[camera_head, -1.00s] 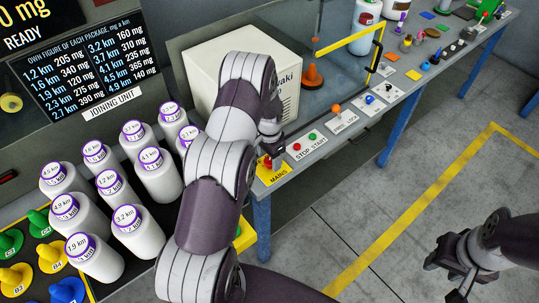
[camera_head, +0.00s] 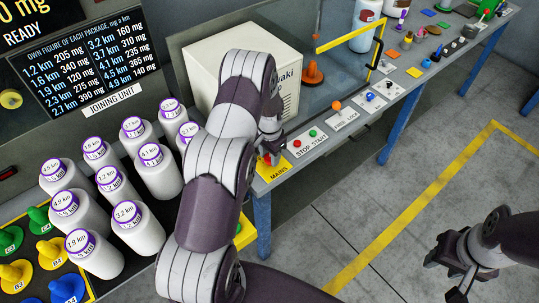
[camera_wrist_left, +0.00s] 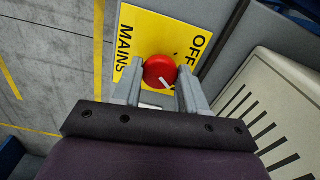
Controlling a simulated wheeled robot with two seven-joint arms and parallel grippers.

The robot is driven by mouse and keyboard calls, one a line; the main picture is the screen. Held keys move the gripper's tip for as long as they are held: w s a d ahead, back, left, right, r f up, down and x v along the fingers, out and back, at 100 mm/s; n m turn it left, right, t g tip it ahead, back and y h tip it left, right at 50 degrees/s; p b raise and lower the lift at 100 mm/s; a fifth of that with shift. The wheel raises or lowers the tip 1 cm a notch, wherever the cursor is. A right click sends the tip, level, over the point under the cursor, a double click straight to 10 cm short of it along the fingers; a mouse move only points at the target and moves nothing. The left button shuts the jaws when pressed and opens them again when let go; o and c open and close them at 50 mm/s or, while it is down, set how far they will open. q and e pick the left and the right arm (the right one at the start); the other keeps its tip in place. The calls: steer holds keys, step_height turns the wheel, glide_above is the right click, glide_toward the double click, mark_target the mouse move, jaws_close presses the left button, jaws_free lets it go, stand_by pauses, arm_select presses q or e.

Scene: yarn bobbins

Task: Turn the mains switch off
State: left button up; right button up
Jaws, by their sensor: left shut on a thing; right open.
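The mains switch is a red round knob (camera_wrist_left: 160,72) with a white pointer mark, on a yellow plate (camera_wrist_left: 146,30) lettered MAINS and OFF in the left wrist view. My left gripper (camera_wrist_left: 160,88) is shut on the knob, one finger on each side. In the head view the yellow MAINS plate (camera_head: 279,174) lies at the near end of the bench panel. There my left gripper (camera_head: 268,152) is over it and my arm hides part of it. My right gripper (camera_head: 450,272) is open and empty, low at the right above the floor.
A STOP START plate (camera_head: 310,143) with red and green buttons lies just beyond the mains plate. A cream boxed machine (camera_head: 215,65) stands behind my left arm. White bobbins (camera_head: 158,178) stand at the left. Open floor (camera_head: 400,200) lies to the right.

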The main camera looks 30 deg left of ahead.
arm_select(q)
steer(key=n+b, duration=0.1)
steer(key=n, duration=0.2)
steer(key=shift+f, duration=0.1)
steer(key=n+b, duration=0.1)
steer(key=n, duration=0.4)
steer(key=n+b, duration=0.1)
steer(key=n, duration=0.3)
steer(key=shift+w, duration=0.1)
steer(key=shift+r+n+b, duration=0.2)
steer(key=shift+n+b, duration=0.2)
steer(key=shift+n, duration=1.8)
steer(key=o, duration=0.8)
steer(key=shift+o, duration=1.3)
steer(key=shift+a+f, duration=0.1)
